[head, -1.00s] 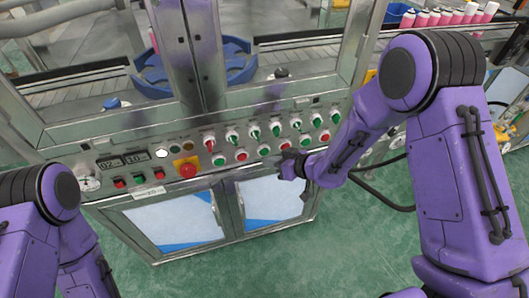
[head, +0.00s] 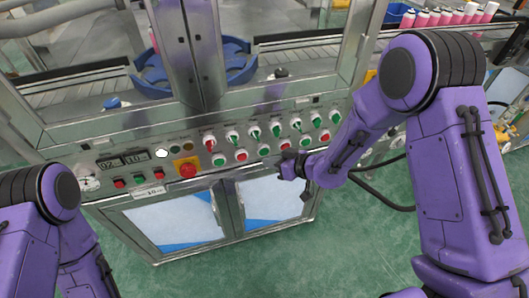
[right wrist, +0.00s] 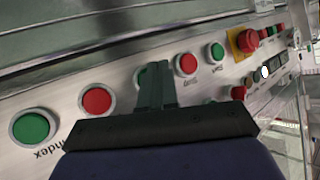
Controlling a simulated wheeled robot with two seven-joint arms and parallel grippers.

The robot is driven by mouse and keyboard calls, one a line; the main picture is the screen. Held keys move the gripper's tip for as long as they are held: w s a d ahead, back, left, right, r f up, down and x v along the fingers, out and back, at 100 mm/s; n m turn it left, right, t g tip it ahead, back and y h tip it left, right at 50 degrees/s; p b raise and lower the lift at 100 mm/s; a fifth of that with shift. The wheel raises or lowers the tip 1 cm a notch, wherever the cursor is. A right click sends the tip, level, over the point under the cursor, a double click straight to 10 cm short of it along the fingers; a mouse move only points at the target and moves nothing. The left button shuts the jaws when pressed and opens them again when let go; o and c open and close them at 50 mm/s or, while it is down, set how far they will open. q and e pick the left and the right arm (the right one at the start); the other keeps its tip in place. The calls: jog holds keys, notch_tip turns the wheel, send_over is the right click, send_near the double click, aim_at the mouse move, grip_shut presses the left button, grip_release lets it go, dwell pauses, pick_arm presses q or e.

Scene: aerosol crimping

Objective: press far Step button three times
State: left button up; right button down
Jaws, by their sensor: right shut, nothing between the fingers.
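The control panel (head: 205,146) has a lower row of alternating green and red push buttons. My right gripper (head: 282,167) is shut and empty just in front of and below this row. In the right wrist view its fingers (right wrist: 155,87) partly cover a green button (right wrist: 139,77); contact cannot be told. A red button (right wrist: 97,101) and a green button (right wrist: 34,127) marked "Index" lie to the left. Another red button (right wrist: 187,64) and green button (right wrist: 216,52) lie to the right. I cannot read a "Step" label. My left gripper is out of view.
Knobs (head: 254,132) stick out above the buttons. A red emergency button (head: 187,170) on a yellow plate sits left of the row. Cabinet doors (head: 270,200) are below. Green floor (head: 330,245) is open in front.

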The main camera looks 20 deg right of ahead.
jog(key=shift+w, duration=0.15)
jog(key=shift+w, duration=0.3)
